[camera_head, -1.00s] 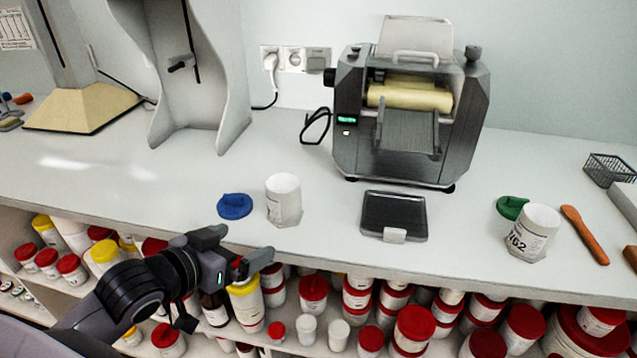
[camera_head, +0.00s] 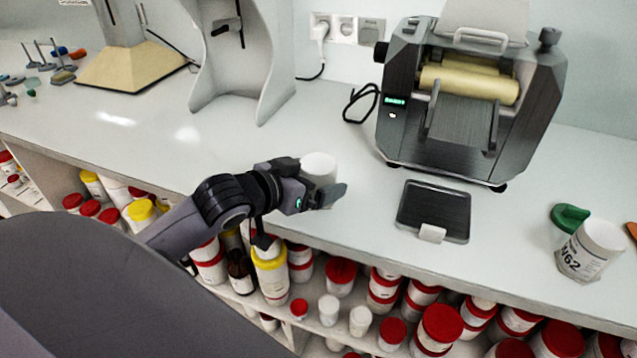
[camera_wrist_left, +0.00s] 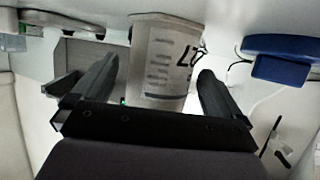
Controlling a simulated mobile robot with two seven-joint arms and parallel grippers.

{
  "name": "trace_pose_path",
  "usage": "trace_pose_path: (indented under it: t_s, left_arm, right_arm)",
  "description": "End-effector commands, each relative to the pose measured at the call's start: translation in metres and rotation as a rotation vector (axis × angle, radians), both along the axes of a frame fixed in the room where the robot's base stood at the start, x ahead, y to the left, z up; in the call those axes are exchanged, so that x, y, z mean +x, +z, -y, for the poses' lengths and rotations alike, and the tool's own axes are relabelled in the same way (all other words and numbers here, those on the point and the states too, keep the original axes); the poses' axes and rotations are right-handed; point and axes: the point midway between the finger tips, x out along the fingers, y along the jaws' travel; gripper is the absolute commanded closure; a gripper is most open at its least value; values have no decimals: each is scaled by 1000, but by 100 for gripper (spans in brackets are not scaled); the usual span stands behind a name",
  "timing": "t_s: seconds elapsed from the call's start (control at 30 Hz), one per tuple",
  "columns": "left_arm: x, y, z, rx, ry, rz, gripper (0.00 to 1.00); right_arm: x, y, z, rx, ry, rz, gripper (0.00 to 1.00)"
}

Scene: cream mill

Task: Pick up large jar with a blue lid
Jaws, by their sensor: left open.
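The large jar (camera_head: 318,168) is white, open at the top, and stands upright near the counter's front edge. In the left wrist view the jar (camera_wrist_left: 165,60) shows dark markings and lies between the two fingers. My left gripper (camera_head: 316,188) is open around the jar, with a visible gap at least on one side. The blue lid (camera_wrist_left: 280,58) lies off the jar, at the right of the left wrist view; my arm hides it in the head view. My right gripper is not in view.
A roller mill (camera_head: 465,105) stands behind, with a dark tray (camera_head: 433,207) in front of it. A second white jar (camera_head: 590,250) and a green lid (camera_head: 570,217) are at the right. Shelves of lidded jars are below the counter (camera_head: 130,140).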

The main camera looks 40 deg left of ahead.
Motion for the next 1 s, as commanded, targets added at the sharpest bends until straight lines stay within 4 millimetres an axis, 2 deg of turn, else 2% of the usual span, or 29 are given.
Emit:
trace_pose_path:
  t_s: [0.13, 0.37, 0.4, 0.47, 0.5, 0.57, 0.87, 1.0]
  left_arm:
    - [10, -4, 2, -2, -1, 2, 0]
    - [12, -5, 2, -1, -1, 1, 0]
    - [12, -5, 2, -1, -1, 1, 3]
    - [11, -5, 2, -1, -1, 1, 23]
    - [11, -5, 2, -1, -1, 1, 36]
    - [11, -5, 2, -1, -1, 1, 52]
    - [11, -4, 2, 0, -1, 1, 53]
    - [12, 4, 2, 1, 0, 2, 53]
  right_arm:
    - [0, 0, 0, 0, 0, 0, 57]
    - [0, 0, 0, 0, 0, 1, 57]
    - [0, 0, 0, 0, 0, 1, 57]
    - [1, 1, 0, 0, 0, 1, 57]
    - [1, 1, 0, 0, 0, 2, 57]
    - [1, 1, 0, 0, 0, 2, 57]
    - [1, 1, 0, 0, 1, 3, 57]
    - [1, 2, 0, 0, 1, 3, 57]
